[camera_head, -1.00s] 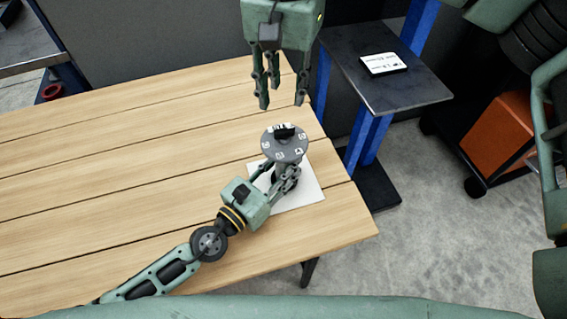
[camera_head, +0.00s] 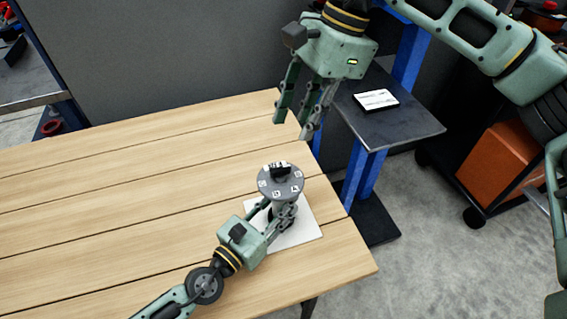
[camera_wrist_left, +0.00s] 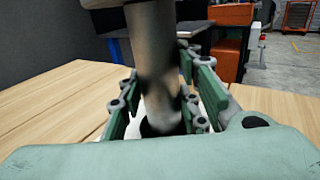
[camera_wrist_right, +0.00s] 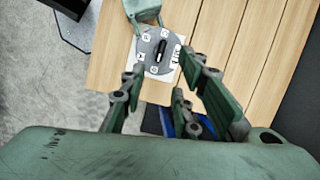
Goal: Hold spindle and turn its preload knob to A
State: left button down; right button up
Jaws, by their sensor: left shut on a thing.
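The spindle (camera_head: 281,188) stands upright on a white square (camera_head: 307,232) near the table's right corner. Its grey round top carries a black bar-shaped knob (camera_head: 279,171) and a ring of small white labels, too small to read surely. My left gripper (camera_head: 282,214) is shut around the spindle's post below the top; the left wrist view shows the metal post (camera_wrist_left: 157,65) between the fingers. My right gripper (camera_head: 294,127) is open and empty, above and behind the spindle, apart from it. In the right wrist view the knob (camera_wrist_right: 160,50) shows beyond the open fingers.
The wooden table (camera_head: 140,185) is clear to the left of the spindle. A dark stand (camera_head: 400,130) with blue legs holds a black-edged white card (camera_head: 376,99) beyond the table's right edge. An orange box (camera_head: 497,160) is further right. A grey partition (camera_head: 170,60) stands behind the table.

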aim_at(281, 167)
jog(key=a+f, duration=0.1)
jog(key=f, duration=0.2)
jog(key=a+f+m, duration=0.1)
jog(key=f, duration=0.3)
jog(key=s+a+f+m, duration=0.1)
jog(key=f, duration=0.2)
jog(key=shift+a+f+y, duration=0.15)
jog(key=shift+f+y, duration=0.25)
jog(key=shift+c, duration=0.4)
grip_shut()
